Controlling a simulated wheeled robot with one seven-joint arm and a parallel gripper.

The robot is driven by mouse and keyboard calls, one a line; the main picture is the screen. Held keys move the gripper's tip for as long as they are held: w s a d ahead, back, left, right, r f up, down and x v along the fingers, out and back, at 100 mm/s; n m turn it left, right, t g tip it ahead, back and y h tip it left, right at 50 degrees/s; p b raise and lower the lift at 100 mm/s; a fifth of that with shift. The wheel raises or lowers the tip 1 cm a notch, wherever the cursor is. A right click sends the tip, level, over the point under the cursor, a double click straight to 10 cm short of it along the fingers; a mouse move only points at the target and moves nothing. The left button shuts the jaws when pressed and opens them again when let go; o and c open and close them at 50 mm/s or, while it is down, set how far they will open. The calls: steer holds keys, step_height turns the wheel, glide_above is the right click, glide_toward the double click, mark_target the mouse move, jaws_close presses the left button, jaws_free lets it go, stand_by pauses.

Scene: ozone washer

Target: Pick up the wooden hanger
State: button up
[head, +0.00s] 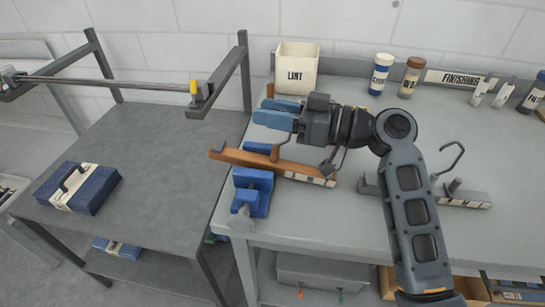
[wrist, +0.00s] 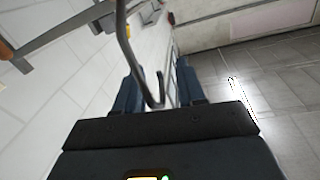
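The wooden hanger (head: 245,159) is an orange-brown bar lying near the left edge of the grey workbench, over a blue clamp-like block (head: 253,185). Its right part carries a pale printed label. My gripper (head: 268,113) is above and behind the bar in the head view, its blue fingers pointing left. In the wrist view the two fingers (wrist: 160,90) stand apart. A thin dark curved rod (wrist: 126,40), which looks like a hanger hook, runs down to the gap between them. I cannot tell whether it touches a finger.
A second, grey hanger (head: 465,197) with a hook lies on the bench at right. A LINT bin (head: 297,68) and bottles (head: 381,74) stand at the back. A rail (head: 110,82) spans the lower table at left, which holds a blue case (head: 92,193). My arm covers the middle bench.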

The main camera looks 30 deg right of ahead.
steer(key=shift+w+a, duration=0.35)
jaws_close()
stand_by(1.2)
